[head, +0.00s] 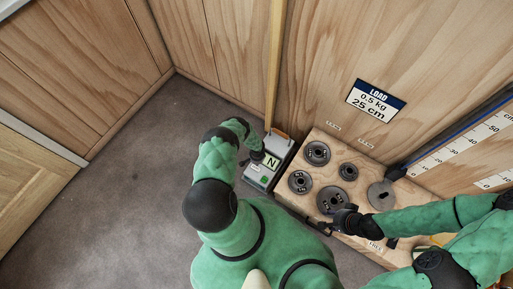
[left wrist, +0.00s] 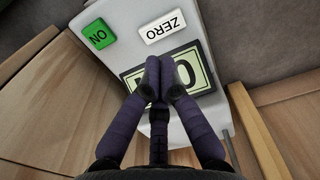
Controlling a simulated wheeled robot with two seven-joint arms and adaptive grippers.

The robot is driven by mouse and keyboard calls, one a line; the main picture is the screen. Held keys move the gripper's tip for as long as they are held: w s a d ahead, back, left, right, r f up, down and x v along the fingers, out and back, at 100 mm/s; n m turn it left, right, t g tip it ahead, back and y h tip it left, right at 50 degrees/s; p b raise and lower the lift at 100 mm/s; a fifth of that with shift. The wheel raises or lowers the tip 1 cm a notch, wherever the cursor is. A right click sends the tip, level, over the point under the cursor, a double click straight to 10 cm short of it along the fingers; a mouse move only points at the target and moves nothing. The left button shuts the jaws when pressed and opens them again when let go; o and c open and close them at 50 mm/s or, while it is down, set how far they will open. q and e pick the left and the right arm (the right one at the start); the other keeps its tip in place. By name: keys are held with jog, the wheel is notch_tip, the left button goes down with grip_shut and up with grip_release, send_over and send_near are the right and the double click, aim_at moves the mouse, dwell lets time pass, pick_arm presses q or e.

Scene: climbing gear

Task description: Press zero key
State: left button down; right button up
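The grey device (head: 257,184) stands on the floor against the wall. In the left wrist view its white ZERO key (left wrist: 163,27) lies beside a green ON key (left wrist: 99,34), both above the framed display (left wrist: 197,77). My left gripper (left wrist: 158,64) is shut and empty. Its joined fingertips are over the display, just short of the ZERO key in the picture; whether they touch the device I cannot tell. In the head view the left gripper (head: 257,155) covers part of the device. My right gripper (head: 328,227) is over the front edge of the wooden weight stand.
The wooden stand (head: 333,146) right of the device holds several dark round weights (head: 317,153). A LOAD sign (head: 375,101) and a ruled scale (head: 462,145) are on the wall. A wooden post (head: 275,60) rises behind the device. The carpet at left (head: 130,190) is clear.

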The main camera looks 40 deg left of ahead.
pick_arm(q)
notch_tip(320, 180, up, 6)
jog(key=p, duration=0.3)
jog(key=shift+r, duration=0.1)
dwell(0.5)
jog(key=w+d+r+h, duration=0.2)
jog(key=d+r+h, duration=0.2)
jog(key=d+r, duration=1.3)
jog(key=s+d+r, duration=0.4)
jog(key=s+r, duration=0.2)
jog(key=r, duration=0.3)
jog(key=s+d+r+n, duration=0.1)
jog(key=s+d+r, duration=0.3)
jog(key=s+r, duration=0.3)
notch_tip(320, 180, up, 4)
jog(key=shift+f, duration=0.25)
